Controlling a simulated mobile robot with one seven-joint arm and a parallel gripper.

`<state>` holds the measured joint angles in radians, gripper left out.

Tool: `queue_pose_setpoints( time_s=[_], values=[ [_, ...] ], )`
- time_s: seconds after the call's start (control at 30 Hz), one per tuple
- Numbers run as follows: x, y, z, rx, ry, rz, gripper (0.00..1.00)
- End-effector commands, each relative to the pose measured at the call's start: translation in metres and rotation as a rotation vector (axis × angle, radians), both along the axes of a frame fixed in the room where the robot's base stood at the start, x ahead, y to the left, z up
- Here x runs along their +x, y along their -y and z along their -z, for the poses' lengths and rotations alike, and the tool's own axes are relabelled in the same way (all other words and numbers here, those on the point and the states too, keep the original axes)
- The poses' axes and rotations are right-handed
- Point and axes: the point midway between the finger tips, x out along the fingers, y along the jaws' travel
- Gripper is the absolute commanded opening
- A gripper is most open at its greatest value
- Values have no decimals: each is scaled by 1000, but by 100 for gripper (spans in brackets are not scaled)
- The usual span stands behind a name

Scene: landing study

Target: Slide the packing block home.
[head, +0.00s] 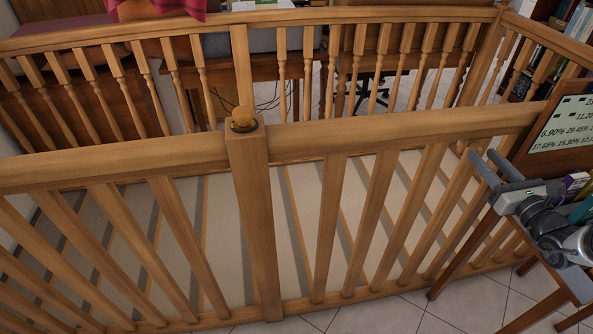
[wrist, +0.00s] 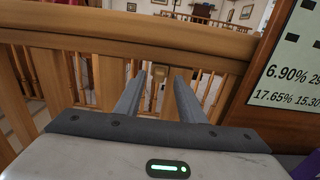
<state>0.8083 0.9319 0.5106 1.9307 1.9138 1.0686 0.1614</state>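I cannot pick out a packing block for certain in either view. A small purple box (head: 576,183) shows beside my gripper at the right edge of the head view, with a teal item (head: 580,211) near it, partly hidden by my arm. A purple corner (wrist: 308,166) shows at the lower right of the wrist view. My gripper (head: 481,154) is near the right end of the wooden railing's top rail. In the wrist view its two fingers (wrist: 160,76) stand apart, with nothing between them, and point toward the railing (wrist: 215,42).
A small wooden table (head: 512,240) stands at the right, partly under my arm. A framed board with percentages (head: 566,125) rises behind it. The railing (head: 100,163) with a knobbed post (head: 256,220) spans the view. Tiled floor (head: 385,318) shows at the front.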

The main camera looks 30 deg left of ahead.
Motion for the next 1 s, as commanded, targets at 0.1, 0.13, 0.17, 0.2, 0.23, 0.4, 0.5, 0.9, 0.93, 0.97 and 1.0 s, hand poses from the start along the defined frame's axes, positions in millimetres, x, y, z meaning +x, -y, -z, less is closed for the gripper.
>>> queue_pose_setpoints(
  time_s=[0.1,0.13,0.17,0.2,0.23,0.4,0.5,0.9,0.93,0.97,1.0],
  values=[
    [-5,4,-1,1,0,1,36],
    [-6,5,-1,1,0,2,36],
    [-8,6,-1,1,0,2,36],
    [-9,7,-1,1,0,2,36],
    [-10,8,-1,1,1,2,36],
    [-17,13,-1,0,0,0,36],
    [-21,16,-1,0,0,1,36],
    [-29,21,0,1,1,1,36],
    [-29,21,0,1,1,1,36],
    [-29,21,0,1,1,1,36],
    [-29,21,0,1,1,1,36]
  ],
)
